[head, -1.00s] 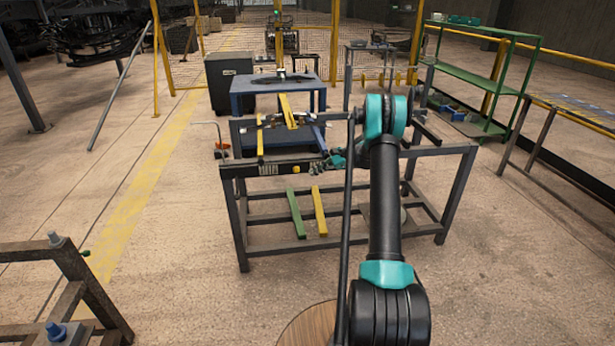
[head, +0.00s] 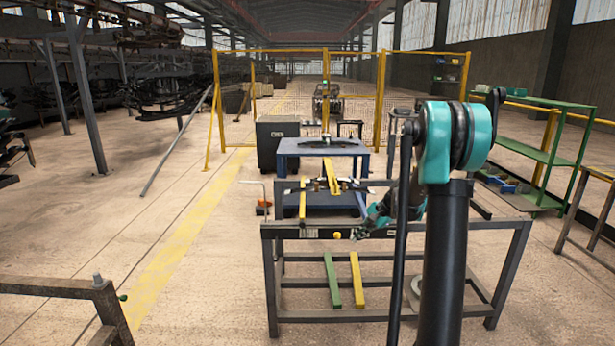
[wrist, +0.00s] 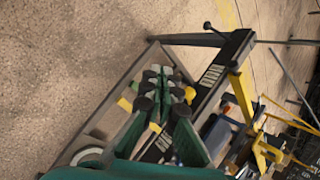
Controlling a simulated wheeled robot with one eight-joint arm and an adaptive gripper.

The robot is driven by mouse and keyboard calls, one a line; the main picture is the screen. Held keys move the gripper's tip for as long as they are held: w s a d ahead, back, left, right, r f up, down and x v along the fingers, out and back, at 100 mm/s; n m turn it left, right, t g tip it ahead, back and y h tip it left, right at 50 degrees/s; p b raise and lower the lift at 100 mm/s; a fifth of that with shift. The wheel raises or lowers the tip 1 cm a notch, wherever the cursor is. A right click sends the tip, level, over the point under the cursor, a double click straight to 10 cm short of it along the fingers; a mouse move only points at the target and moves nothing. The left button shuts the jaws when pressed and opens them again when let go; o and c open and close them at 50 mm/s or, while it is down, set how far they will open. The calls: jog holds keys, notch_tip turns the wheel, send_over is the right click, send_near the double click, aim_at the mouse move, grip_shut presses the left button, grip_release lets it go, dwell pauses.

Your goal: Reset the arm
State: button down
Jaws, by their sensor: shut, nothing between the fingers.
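My teal and black arm (head: 446,260) rises at the right of centre in the head view, bent at a high joint, with its far part reaching down behind it. My gripper (wrist: 163,84) is shut and empty in the wrist view, its dark finger pads close together. It hangs by the dark metal rack table (head: 290,232); contact cannot be told. In the head view the gripper (head: 362,232) is small and partly hidden by my arm.
A blue table (head: 322,148) stands behind, green shelves (head: 545,150) at right. Open floor lies to the left.

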jog(key=s+f+n+h, duration=0.1)
jog(key=s+n+h, duration=0.1)
jog(key=s, duration=1)
jog(key=s+f+n+t+h, duration=0.1)
jog(key=s+n, duration=0.4)
jog(key=s, duration=0.7)
jog(key=s+f+n+h, duration=0.1)
jog(key=s+n+h, duration=0.2)
jog(key=s, duration=0.9)
jog(key=shift+d+f, duration=0.35)
jog(key=shift+f, duration=0.05)
